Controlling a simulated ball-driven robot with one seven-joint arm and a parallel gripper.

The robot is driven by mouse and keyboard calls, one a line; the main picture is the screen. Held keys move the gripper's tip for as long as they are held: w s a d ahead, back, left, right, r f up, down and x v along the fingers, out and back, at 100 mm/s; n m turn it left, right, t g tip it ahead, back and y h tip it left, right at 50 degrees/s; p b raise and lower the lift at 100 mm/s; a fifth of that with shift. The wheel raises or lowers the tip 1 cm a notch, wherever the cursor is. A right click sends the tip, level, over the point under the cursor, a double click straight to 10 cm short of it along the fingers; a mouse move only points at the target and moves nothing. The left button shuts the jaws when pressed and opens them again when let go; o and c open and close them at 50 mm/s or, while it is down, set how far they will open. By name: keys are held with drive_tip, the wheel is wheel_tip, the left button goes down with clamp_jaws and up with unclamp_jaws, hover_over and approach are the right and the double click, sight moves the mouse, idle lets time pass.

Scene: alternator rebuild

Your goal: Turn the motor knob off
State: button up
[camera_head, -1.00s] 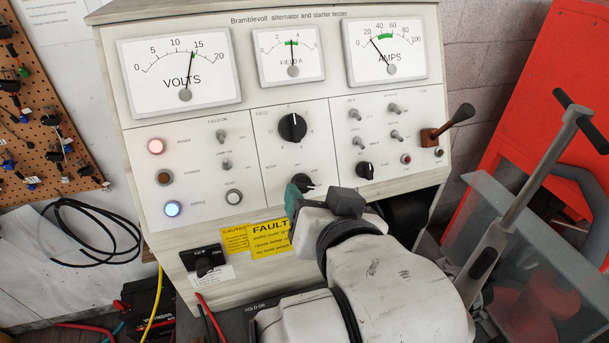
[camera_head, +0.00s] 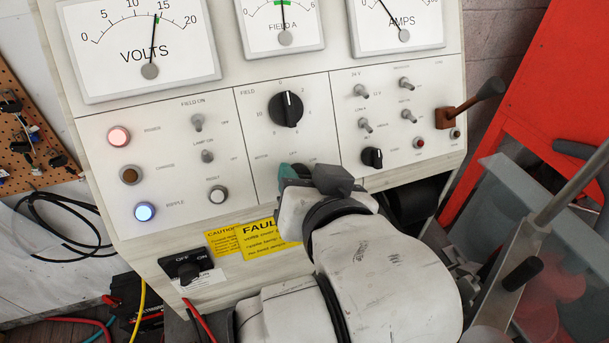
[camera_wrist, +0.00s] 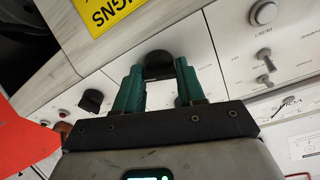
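The motor knob, a black round knob (camera_wrist: 158,65) low in the middle of the panel, shows in the wrist view between my gripper's two green fingers. In the head view my gripper and wrist hide it; part of its "MOTOR" lettering shows above. My gripper (camera_wrist: 159,85) has its fingers apart, one on each side of the knob, with the tips close to its sides. Whether they touch it cannot be told. In the head view a green fingertip of my gripper (camera_head: 293,172) is at the panel. The knob's pointer direction is not visible.
The tester panel (camera_head: 240,165) carries a field knob (camera_head: 286,109) above, toggle switches, and a smaller black knob (camera_head: 372,157) to the right. A brown-based lever (camera_head: 470,107) sticks out at right. An off/on switch (camera_head: 186,267) and yellow labels (camera_head: 262,238) are below left.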

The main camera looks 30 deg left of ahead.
drive_tip(key=c, duration=0.6)
drive_tip(key=shift+p, duration=0.3)
drive_tip(key=n+g+p, duration=0.1)
drive_tip(key=n, duration=0.6)
drive_tip(key=n+g+p, duration=0.1)
drive_tip(key=n+p, duration=0.1)
drive_tip(key=n, duration=0.6)
drive_tip(key=n+g+p, duration=0.1)
drive_tip(key=n, duration=0.7)
drive_tip(key=shift+f+y, duration=0.1)
drive_tip(key=shift+y, duration=0.3)
drive_tip(key=o, duration=1.1)
drive_tip(key=shift+c, duration=0.2)
